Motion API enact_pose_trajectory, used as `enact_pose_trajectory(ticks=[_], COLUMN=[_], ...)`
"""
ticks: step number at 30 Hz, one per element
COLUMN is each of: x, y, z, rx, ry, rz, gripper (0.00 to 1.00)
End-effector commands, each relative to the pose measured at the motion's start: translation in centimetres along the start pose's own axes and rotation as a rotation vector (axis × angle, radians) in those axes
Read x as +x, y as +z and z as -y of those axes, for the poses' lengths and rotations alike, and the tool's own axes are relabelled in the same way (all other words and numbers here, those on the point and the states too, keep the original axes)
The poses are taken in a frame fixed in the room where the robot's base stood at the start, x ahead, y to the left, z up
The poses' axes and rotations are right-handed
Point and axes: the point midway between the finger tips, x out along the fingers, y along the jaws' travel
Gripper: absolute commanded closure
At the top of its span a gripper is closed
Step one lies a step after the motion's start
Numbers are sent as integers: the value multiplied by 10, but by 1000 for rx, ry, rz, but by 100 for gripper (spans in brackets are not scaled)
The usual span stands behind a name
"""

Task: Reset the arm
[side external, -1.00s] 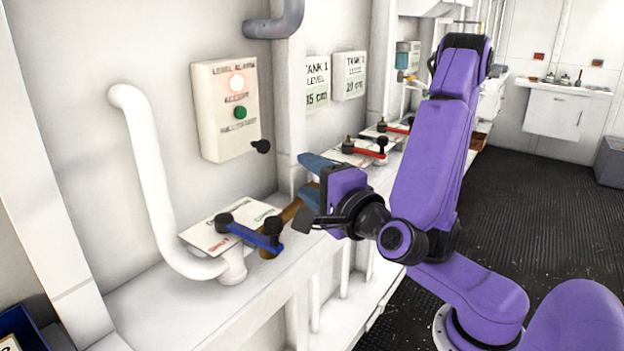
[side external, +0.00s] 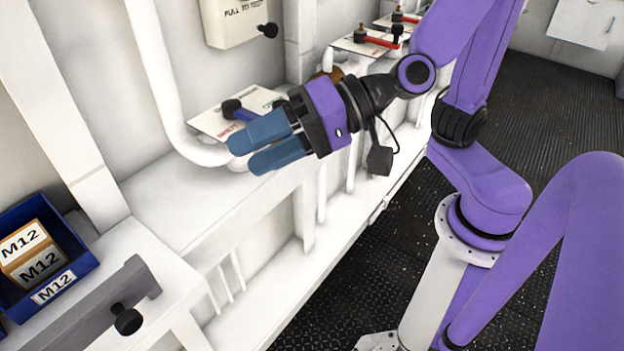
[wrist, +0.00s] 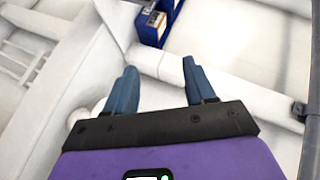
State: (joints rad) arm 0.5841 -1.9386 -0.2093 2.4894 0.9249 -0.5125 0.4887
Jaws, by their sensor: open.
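My gripper (side external: 240,152) has blue fingers and a purple body. In the side external view it is above the white ledge (side external: 165,205), pointing left, and it covers part of the blue-handled valve (side external: 238,112) and its plate (side external: 212,122). In the wrist view my gripper (wrist: 160,85) shows its two fingers spread apart with nothing between them.
A blue bin (side external: 75,250) with boxes marked M12 (side external: 25,243) stands at the left; it also shows in the wrist view (wrist: 150,32). A grey bar with a black knob (side external: 127,320) is in front of it. Red-handled valves (side external: 380,40) and a white pipe (side external: 160,85) line the wall.

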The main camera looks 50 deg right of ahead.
Motion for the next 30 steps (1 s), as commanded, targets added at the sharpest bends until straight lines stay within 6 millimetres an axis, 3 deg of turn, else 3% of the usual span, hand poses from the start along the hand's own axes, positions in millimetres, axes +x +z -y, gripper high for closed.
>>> enact_pose_trajectory(ticks=[6, 12, 21, 25, 30], x=[-24, -64, -139, -160, -170], y=[46, 66, 46, 34, 29], z=[-36, -88, -166, -182, -188], rx=[-346, -674, -1074, -1155, -1189], ry=[101, 236, 501, 580, 617], rz=[330, 618, 990, 1080, 1120], gripper=[46, 46, 46, 46, 46])
